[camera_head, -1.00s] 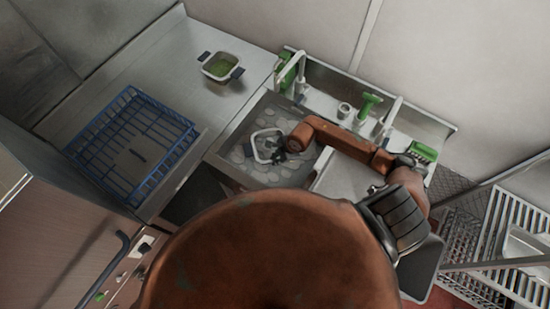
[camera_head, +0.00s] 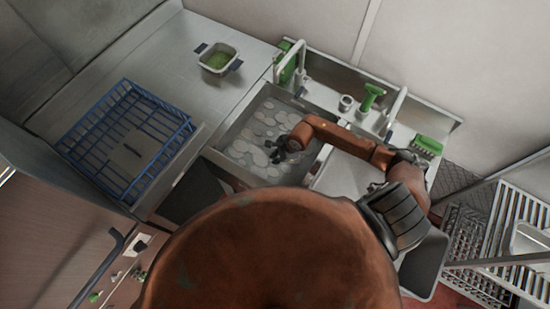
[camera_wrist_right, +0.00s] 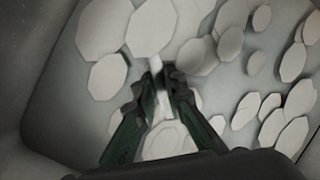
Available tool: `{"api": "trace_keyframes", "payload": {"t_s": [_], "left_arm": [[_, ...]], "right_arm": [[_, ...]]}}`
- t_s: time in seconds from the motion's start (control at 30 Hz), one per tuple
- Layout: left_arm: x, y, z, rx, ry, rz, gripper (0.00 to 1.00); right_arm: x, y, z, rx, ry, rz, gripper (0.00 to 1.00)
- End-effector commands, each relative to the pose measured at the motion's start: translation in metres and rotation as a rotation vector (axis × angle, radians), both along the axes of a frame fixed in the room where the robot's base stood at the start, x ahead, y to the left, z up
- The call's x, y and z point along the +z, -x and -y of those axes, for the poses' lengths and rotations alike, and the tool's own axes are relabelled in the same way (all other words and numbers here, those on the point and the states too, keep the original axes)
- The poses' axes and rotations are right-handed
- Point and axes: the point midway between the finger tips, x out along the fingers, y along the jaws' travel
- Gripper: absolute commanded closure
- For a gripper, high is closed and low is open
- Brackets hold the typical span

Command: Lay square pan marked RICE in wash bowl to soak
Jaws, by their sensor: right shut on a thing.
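My right gripper (camera_head: 284,150) is down in the wash bowl (camera_head: 236,124), whose surface is covered with pale suds discs. The right wrist view shows its two green fingers (camera_wrist_right: 165,80) close together at the tips, shut on a thin pale strip (camera_wrist_right: 155,64). I take this strip to be the edge of the square pan; the rest of it is hidden under the suds and behind the gripper. No RICE marking is readable. My left gripper is not in view.
A blue wire rack (camera_head: 125,142) is left of the bowl. Taps, a green spray bottle (camera_head: 371,97) and a green brush (camera_head: 428,146) line the sink's back ledge.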

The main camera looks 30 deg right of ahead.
Motion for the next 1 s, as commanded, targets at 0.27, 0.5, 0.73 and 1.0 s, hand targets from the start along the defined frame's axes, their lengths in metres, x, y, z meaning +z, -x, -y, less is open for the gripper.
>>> {"api": "trace_keyframes", "payload": {"t_s": [0.27, 0.5, 0.73, 1.0], "left_arm": [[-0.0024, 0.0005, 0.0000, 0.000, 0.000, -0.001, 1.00], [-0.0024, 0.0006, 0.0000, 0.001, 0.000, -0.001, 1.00], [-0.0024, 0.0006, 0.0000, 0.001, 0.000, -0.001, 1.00], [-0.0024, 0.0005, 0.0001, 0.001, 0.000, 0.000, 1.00]], "right_arm": [[-0.0020, -0.0007, -0.0002, 0.000, -0.001, 0.001, 0.79], [-0.0023, -0.0003, -0.0001, 0.000, -0.001, 0.001, 0.70], [-0.0031, 0.0005, 0.0001, -0.001, 0.001, -0.001, 0.60], [-0.0027, 0.0002, 0.0000, 0.000, 0.000, 0.000, 0.52]]}}
